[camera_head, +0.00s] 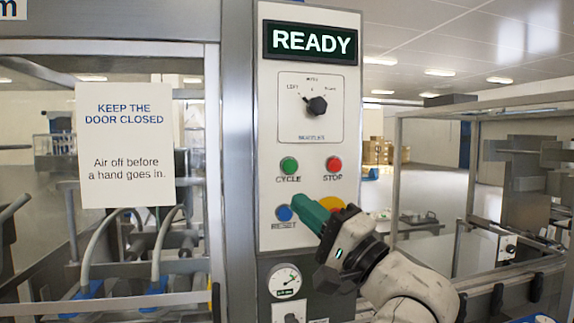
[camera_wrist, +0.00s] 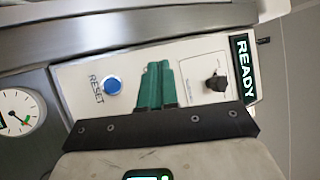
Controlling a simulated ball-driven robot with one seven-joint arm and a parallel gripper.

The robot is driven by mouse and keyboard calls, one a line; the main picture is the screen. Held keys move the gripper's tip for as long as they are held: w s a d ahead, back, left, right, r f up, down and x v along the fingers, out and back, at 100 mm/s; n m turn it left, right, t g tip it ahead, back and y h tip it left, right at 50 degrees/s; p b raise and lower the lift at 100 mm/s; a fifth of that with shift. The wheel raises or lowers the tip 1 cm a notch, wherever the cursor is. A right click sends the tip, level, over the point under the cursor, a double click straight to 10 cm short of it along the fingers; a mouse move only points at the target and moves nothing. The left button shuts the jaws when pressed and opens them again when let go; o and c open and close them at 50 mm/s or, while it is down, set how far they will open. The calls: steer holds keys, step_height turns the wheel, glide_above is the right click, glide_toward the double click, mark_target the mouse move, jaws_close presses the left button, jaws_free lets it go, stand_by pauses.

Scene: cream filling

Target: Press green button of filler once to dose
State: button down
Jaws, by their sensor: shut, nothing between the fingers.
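The green CYCLE button (camera_head: 289,165) is on the upright white control panel of the filler (camera_head: 310,120), left of the red STOP button (camera_head: 334,164). My gripper (camera_head: 299,203) is shut and empty, its green fingertips just below the green button and right of the blue RESET button (camera_head: 284,213). Whether the tips touch the panel cannot be told. In the wrist view my gripper (camera_wrist: 158,67) points at the panel between the RESET button (camera_wrist: 112,85) and the black selector knob (camera_wrist: 215,83). The green button does not show there.
The display (camera_head: 310,42) reads READY. A yellow button part (camera_head: 332,203) shows behind my fingers. A pressure gauge (camera_head: 285,280) sits below the panel. A door-warning sign (camera_head: 125,145) hangs on the framed guard at left. Machine frames stand at right.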

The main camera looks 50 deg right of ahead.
mark_target(290, 166)
steer(key=shift+t, duration=0.7)
steer(key=r, duration=0.1)
steer(key=s+r, duration=0.1)
steer(key=r, duration=0.2)
steer(key=shift+s+r, duration=0.25)
steer(key=shift+r, duration=0.1)
steer(key=shift+w+d, duration=0.85)
steer(key=shift+w, duration=0.35)
steer(key=shift+w+d, duration=0.8)
steer(key=shift+w, duration=0.45)
steer(key=shift+w+d, duration=0.85)
steer(key=shift+w, duration=0.35)
steer(key=shift+w+d, duration=0.25)
steer(key=shift+w, duration=0.1)
steer(key=shift+w+d, duration=0.25)
steer(key=shift+w, duration=0.15)
steer(key=shift+s+a, duration=0.1)
steer(key=shift+s+a+p, duration=0.35)
steer(key=shift+s+a, duration=0.05)
steer(key=shift+s, duration=0.25)
